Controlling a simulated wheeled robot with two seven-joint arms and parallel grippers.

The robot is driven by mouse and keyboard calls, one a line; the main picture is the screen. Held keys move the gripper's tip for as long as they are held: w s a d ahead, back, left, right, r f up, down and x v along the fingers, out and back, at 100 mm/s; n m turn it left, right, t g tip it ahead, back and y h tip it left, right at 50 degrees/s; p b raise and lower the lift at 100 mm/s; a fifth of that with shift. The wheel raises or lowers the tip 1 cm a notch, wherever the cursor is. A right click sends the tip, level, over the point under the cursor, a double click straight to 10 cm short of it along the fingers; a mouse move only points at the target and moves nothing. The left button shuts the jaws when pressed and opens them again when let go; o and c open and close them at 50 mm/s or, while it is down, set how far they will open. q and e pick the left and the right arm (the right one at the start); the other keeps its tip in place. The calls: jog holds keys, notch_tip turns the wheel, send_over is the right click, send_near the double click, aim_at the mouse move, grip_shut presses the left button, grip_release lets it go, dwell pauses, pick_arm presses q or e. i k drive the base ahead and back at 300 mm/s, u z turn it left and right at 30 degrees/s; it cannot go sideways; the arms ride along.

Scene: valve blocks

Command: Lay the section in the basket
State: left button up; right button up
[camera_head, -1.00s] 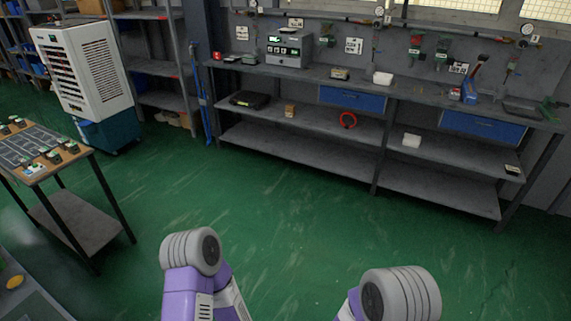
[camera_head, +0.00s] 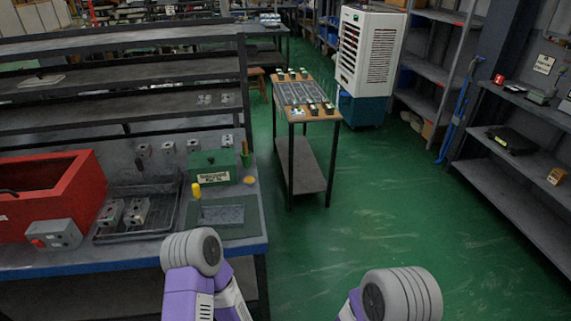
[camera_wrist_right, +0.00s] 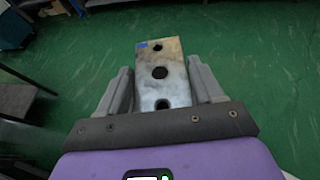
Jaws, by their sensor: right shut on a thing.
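The section, a grey metal block with several dark holes and a blue mark at one corner (camera_wrist_right: 160,72), is held in my right gripper (camera_wrist_right: 162,80). The two fingers press on its left and right sides, with the green floor below. A dark rimmed tray (camera_head: 163,188) on the workbench at the left of the head view looks like the basket. It has metal blocks (camera_head: 137,210) in it. The right gripper is outside the head view, well away from the tray. My left gripper is in neither view.
On the workbench (camera_head: 215,246) are a red tub (camera_head: 85,200), a grey box with a red button (camera_head: 55,236), a green box (camera_head: 213,168) and a dark mat (camera_head: 222,215). A wooden-topped table (camera_head: 305,113) stands beyond. Green floor (camera_head: 400,215) is open to the right.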

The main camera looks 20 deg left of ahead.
aim_at(130, 184)
jog(key=u, duration=1.75)
